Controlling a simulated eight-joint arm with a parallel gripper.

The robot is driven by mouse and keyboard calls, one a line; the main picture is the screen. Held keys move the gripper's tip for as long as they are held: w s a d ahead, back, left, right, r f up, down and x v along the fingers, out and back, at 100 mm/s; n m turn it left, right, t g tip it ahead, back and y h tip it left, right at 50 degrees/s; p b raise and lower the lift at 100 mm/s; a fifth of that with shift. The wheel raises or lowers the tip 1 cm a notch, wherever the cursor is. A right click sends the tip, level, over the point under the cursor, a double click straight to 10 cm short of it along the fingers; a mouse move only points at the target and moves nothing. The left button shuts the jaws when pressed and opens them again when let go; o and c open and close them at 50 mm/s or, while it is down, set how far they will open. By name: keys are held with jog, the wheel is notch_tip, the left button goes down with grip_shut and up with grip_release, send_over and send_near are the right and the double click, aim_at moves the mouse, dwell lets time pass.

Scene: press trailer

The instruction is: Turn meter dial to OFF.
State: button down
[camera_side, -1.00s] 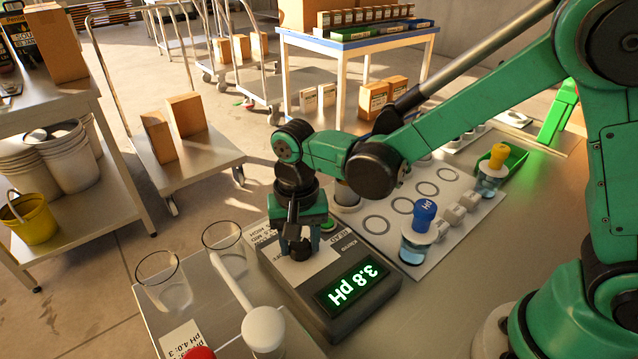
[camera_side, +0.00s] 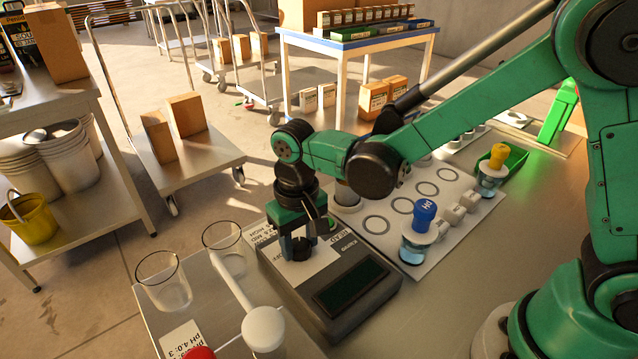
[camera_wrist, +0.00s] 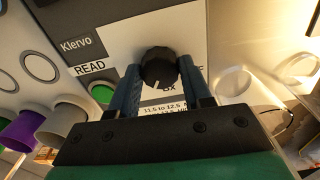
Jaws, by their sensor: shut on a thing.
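The meter (camera_side: 327,310) is a dark grey box with a white label panel, and its display (camera_side: 350,290) is dark and blank. Its dial (camera_wrist: 158,66) is a black ribbed knob on the panel, with a pale mark toward its lower edge in the wrist view. My gripper (camera_side: 300,247) points down over the panel, its two blue-grey fingers on either side of the dial, shut on it. In the wrist view the gripper (camera_wrist: 160,82) partly hides the printing around the dial, so I cannot read which setting the mark points at.
A green button (camera_wrist: 102,93) is by the READ label. Beside the meter, a white tray (camera_side: 388,216) holds a blue-capped bottle (camera_side: 421,226) and a yellow-capped bottle (camera_side: 493,165). Glass beakers (camera_side: 163,282) and a white-headed rod (camera_side: 263,328) stand close on the other side.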

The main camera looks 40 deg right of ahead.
jog(key=n, duration=0.4)
jog(key=shift+n, duration=0.3)
jog(key=n, duration=0.4)
jog(key=shift+n, duration=0.3)
jog(key=n, duration=0.4)
jog(key=shift+n, duration=0.3)
jog(key=n, duration=0.4)
jog(key=shift+n, duration=0.3)
jog(key=shift+c, duration=1.9)
grip_release()
